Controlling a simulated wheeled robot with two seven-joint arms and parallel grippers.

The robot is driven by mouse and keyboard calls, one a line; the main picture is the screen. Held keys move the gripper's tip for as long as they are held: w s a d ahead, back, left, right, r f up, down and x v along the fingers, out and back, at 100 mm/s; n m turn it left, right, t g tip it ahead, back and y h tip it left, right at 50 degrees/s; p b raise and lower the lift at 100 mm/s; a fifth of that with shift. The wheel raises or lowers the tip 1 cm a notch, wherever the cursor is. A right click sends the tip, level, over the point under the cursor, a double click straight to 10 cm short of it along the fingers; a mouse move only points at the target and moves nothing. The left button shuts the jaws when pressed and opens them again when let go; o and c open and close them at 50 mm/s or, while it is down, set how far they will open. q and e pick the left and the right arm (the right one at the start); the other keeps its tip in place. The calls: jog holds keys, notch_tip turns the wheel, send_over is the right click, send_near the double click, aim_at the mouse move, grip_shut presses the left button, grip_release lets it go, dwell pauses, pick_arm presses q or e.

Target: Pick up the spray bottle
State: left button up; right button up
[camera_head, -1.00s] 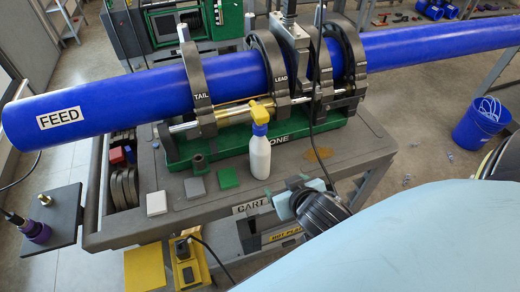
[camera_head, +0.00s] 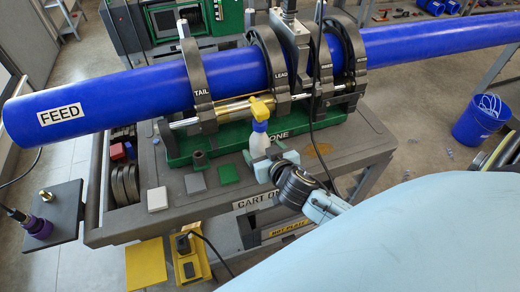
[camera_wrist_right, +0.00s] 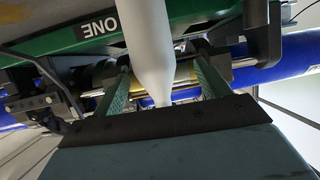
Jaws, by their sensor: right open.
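The spray bottle (camera_head: 259,143) stands upright on the cart top in front of the green clamp base. It has a white body, a blue collar and a yellow spray head. My right gripper (camera_head: 262,163) is at the bottle's lower body, which it partly hides in the head view. In the right wrist view the white bottle (camera_wrist_right: 150,45) runs between the two green fingers of my open right gripper (camera_wrist_right: 162,80). A gap shows at each side of the bottle there. My left gripper is not in view.
A blue pipe (camera_head: 120,93) marked FEED lies through the clamps behind the bottle. A white block (camera_head: 157,199), a grey block (camera_head: 195,183) and a green block (camera_head: 228,174) lie left of the bottle on the cart (camera_head: 140,222). A black cable hangs just right of the bottle.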

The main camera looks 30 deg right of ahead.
jog(key=x, duration=0.5)
jog(key=shift+s+d+f, duration=0.1)
jog(key=shift+d+f, duration=0.15)
jog(key=shift+d, duration=0.1)
jog(key=c, duration=1.4)
jog(key=shift+r, duration=0.1)
